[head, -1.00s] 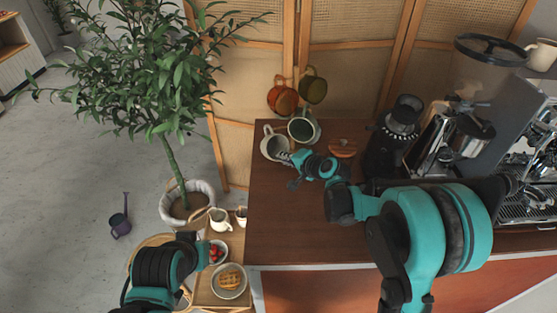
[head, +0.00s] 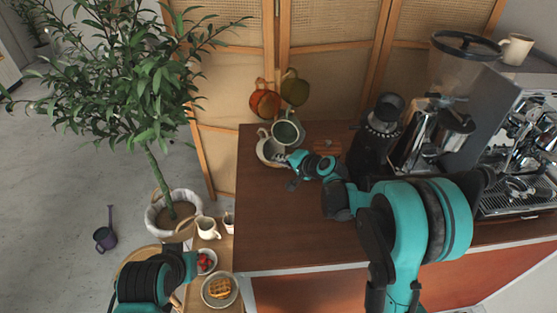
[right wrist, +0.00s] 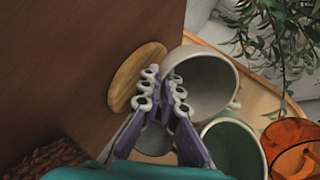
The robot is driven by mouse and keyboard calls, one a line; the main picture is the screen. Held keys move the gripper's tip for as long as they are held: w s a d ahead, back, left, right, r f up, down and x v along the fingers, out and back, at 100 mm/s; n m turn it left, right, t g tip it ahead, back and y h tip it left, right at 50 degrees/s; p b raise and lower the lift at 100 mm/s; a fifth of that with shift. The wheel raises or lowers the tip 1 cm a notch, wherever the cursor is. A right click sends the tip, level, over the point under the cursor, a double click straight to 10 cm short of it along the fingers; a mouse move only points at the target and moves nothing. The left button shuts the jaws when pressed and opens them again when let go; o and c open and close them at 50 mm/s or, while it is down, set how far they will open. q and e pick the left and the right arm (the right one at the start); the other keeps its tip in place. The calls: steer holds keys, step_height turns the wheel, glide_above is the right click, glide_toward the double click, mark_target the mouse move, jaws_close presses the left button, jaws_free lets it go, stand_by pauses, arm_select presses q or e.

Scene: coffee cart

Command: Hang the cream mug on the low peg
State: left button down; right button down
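The cream mug (head: 268,151) is at the counter's back left corner, its open mouth showing. My right gripper (head: 285,159) is at the mug's right side. In the right wrist view the two fingers (right wrist: 166,98) are close together at the rim of the cream mug (right wrist: 207,88) and seem shut on its wall. A green mug (head: 287,131) is just behind and right of it; it also shows in the right wrist view (right wrist: 233,148). An orange mug (head: 265,101) and an olive mug (head: 294,88) hang higher. I cannot make out the low peg. My left gripper is not visible.
A dark grinder (head: 376,145) and an espresso machine (head: 515,130) stand to the right. A folding screen (head: 340,50) is close behind. The counter's front left (head: 275,225) is clear.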

stand_by(0.4)
steer(key=c, duration=1.6)
jaws_free()
steer(key=shift+c, duration=0.2)
steer(key=shift+s, duration=0.1)
steer(key=v, duration=1.2)
steer(key=s+d+f+n+g+h, duration=0.1)
steer(key=s+d+n+h, duration=0.1)
steer(key=s, duration=1.1)
steer(key=s+d+f+n+g+h, duration=0.1)
steer(key=s+n+h, duration=0.4)
steer(key=s, duration=0.8)
steer(key=d+n+g, duration=0.1)
steer(key=d, duration=0.1)
steer(key=shift+s+d+f, duration=0.15)
steer(key=shift+d+f, duration=0.1)
steer(key=shift+d, duration=0.1)
